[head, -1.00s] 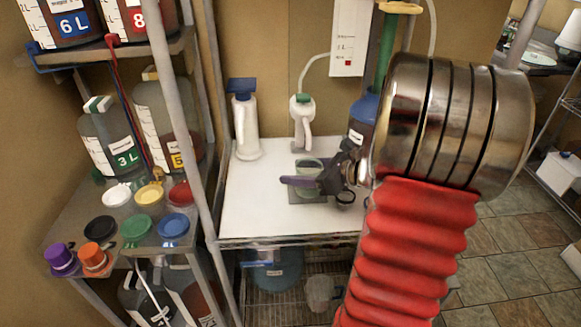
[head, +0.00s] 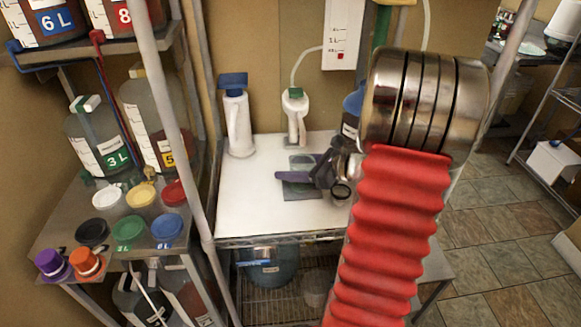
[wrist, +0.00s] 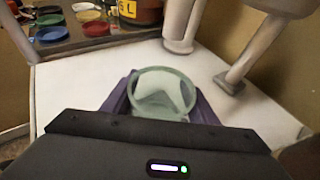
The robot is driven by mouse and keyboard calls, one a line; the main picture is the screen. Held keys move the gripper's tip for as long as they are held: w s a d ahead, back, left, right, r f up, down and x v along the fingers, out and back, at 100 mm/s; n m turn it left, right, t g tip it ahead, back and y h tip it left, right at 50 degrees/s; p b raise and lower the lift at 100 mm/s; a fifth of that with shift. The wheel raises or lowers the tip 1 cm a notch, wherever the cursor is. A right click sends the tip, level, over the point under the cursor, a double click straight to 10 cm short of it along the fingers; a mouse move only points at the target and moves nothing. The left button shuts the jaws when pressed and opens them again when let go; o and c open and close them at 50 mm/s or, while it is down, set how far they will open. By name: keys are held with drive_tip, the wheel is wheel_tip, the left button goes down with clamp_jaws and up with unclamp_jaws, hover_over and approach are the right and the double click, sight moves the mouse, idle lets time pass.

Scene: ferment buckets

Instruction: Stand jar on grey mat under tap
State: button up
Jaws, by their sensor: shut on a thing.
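The jar (wrist: 163,92) is pale green clear glass with a round open rim. It shows upright between the purple fingers of my gripper (wrist: 162,103) in the wrist view. My gripper (head: 296,176) is shut on the jar in the head view, where the jar (head: 302,161) shows faintly behind the fingers. The small grey mat (head: 303,192) lies on the white table top below the jar and fingers. I cannot tell whether the jar's base touches the mat. A white fixture with a green top and a hose (head: 295,115), perhaps the tap, stands just behind the jar.
A blue bottle (head: 352,112) is close behind my arm. A shelf post (head: 177,120) and coloured lids (head: 130,228) are at left. The table's front left is clear.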

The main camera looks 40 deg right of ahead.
drive_tip(key=shift+w, duration=0.1)
drive_tip(key=shift+f, duration=0.1)
drive_tip(key=o, duration=1.1)
drive_tip(key=shift+o, duration=0.2)
drive_tip(key=v, duration=1.2)
